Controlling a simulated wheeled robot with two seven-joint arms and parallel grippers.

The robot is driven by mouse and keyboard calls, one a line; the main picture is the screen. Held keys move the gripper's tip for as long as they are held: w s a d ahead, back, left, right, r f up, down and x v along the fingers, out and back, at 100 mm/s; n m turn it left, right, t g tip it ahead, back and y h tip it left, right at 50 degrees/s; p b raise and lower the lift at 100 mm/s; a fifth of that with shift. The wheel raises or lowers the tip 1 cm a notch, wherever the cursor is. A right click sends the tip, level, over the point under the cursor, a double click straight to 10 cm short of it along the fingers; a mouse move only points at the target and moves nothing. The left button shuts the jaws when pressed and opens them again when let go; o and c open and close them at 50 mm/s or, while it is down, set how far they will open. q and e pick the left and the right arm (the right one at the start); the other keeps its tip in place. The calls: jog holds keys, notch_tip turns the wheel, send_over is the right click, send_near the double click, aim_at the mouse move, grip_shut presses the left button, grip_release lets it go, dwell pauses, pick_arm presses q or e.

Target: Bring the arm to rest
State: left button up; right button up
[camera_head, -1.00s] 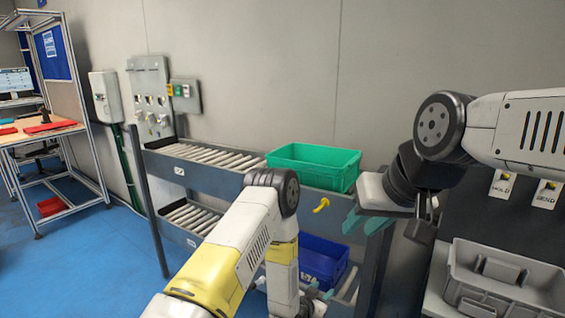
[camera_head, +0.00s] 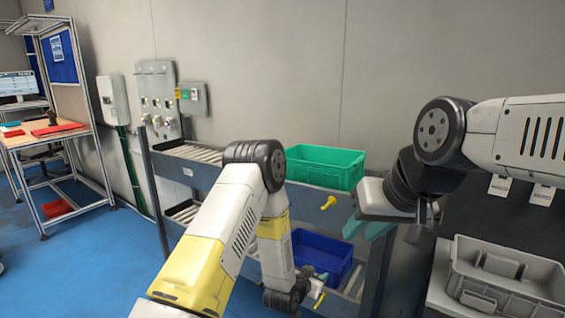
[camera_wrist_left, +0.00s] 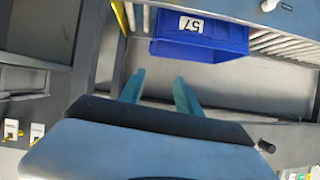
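My left arm comes in from the left, bent at a raised elbow, with its forearm hanging down in front of the roller rack. My left gripper (camera_head: 320,287) is low, in front of the blue bin, and partly cut off from view by its wrist. In the left wrist view its two teal fingers (camera_wrist_left: 159,88) stand apart with nothing between them. My right gripper (camera_head: 366,229) hangs at the right, in front of the rack's right end and below the green bin. Its teal fingers look apart and empty.
A green bin (camera_head: 325,166) sits on the upper rack level, and a blue bin (camera_head: 320,256) on the lower; its label shows in the left wrist view (camera_wrist_left: 200,36). A grey tote (camera_head: 510,278) stands on the right. A workbench (camera_head: 45,134) is far left; blue floor between is clear.

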pick_arm(q)
jog(key=s+a+r+n+g+y, duration=0.1)
jog(key=a+r+n+y, duration=0.1)
jog(key=a+r, duration=0.8)
jog(key=s+a+r+n+g+y, duration=0.1)
jog(key=a+r, duration=0.4)
jog(key=r, duration=1.2)
jog(key=s+a+r+n+g, duration=0.1)
jog(key=s+a+r, duration=0.2)
jog(key=s, duration=0.5)
jog(key=s+a+r+n, duration=0.1)
jog(key=s+a+r, duration=0.3)
jog(key=s, duration=0.4)
jog(key=s+a+r+n+g+y, duration=0.1)
jog(key=s+a+r, duration=0.2)
jog(key=s, duration=0.5)
jog(key=shift+s+a+r+g, duration=0.15)
jog(key=shift+s+r+g, duration=0.05)
jog(key=shift+s+g, duration=0.1)
